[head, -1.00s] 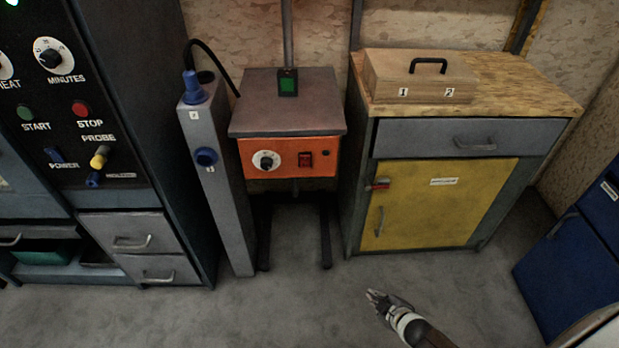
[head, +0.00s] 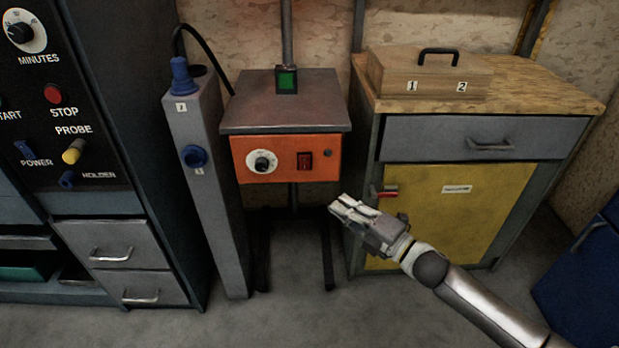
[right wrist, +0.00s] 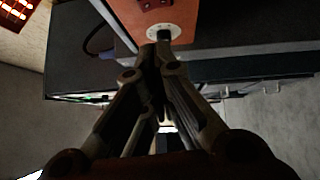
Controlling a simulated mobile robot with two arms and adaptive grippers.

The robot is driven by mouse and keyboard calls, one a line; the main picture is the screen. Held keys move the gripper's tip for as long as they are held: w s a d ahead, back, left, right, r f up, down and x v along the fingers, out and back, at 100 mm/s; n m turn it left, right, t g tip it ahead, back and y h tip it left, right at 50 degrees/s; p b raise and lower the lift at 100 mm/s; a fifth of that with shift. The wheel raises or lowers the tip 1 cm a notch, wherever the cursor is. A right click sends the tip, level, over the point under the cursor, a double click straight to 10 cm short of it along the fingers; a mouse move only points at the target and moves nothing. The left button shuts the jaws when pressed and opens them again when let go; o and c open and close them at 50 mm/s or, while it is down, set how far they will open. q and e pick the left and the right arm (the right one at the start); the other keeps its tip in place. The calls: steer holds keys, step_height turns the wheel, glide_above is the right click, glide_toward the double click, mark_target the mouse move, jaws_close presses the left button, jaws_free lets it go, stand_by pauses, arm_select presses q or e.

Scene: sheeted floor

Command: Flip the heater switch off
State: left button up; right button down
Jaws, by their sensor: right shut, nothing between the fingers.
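The heater is an orange-fronted box (head: 286,172) with a grey top, standing on dark legs in the head view. A red rocker switch (head: 305,161) sits right of its white dial (head: 262,162). My right gripper (head: 338,205) is shut and empty, below and right of the switch, apart from the orange panel. In the right wrist view the shut fingertips (right wrist: 160,50) appear just below the white dial (right wrist: 163,33), with the red switch (right wrist: 155,4) at the top edge. I cannot tell which way the rocker is tipped. My left gripper is not in view.
A grey post (head: 207,185) with blue knobs stands close left of the heater. A yellow-doored cabinet (head: 425,210) with a wooden box (head: 430,76) on top stands to the right, behind my right arm. A dark control cabinet (head: 135,150) fills the left.

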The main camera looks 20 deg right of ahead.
mark_target(304, 163)
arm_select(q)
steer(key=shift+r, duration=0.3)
arm_select(e)
steer(key=shift+s+a+r+n, duration=0.1)
steer(key=shift+a+r+n, duration=0.2)
steer(key=shift+r, duration=0.15)
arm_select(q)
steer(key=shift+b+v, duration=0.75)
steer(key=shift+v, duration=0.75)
arm_select(e)
steer(key=shift+w+d+r+x, duration=0.15)
steer(key=shift+d+x, duration=0.25)
steer(key=shift+x, duration=1.75)
steer(key=shift+w+d+x, duration=0.25)
steer(key=shift+d+x, duration=0.15)
steer(key=shift+x, duration=1.75)
steer(key=shift+w+d+r+x, duration=0.15)
steer(key=shift+d+x, duration=0.25)
steer(key=shift+x, duration=1.75)
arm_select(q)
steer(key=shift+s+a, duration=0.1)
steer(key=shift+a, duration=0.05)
arm_select(e)
steer(key=shift+f, duration=0.1)
